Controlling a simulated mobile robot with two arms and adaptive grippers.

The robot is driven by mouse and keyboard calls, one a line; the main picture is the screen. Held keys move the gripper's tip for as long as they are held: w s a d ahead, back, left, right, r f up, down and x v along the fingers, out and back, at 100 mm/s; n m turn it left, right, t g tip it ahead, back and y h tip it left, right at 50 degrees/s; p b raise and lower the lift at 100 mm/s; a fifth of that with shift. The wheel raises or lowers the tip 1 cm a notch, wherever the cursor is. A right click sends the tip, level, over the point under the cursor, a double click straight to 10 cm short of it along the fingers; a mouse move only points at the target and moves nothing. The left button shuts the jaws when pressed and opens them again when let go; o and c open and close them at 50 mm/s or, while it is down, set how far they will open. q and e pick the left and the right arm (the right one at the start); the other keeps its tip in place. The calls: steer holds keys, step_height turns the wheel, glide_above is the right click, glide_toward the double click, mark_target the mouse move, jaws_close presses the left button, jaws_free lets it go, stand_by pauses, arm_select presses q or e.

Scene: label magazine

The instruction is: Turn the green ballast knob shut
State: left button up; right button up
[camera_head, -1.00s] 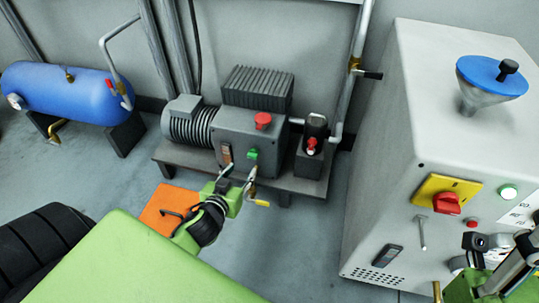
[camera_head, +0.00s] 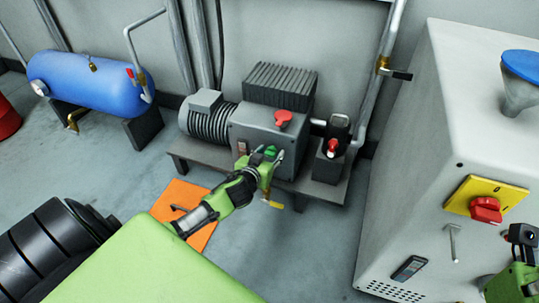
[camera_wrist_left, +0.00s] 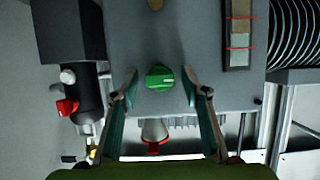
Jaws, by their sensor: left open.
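The green ballast knob (camera_head: 270,151) is on the front of the grey pump box (camera_head: 255,132). In the left wrist view the knob (camera_wrist_left: 160,78) sits near the middle, with a pale mark running roughly sideways across it. My left gripper (camera_head: 269,155) is open at the pump front. In the wrist view its two fingertips (camera_wrist_left: 159,76) stand on either side of the knob, with visible gaps. How far the tips are from the panel is hard to tell. Part of my right arm's green end (camera_head: 514,282) shows at the lower right edge, its fingers not clearly visible.
A brass-yellow lever (camera_head: 275,204) is below the gripper. A grey cabinet (camera_head: 420,150) is at right, a blue tank (camera_head: 90,78) at left.

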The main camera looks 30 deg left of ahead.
arm_select(q)
steer(key=c, duration=1.1)
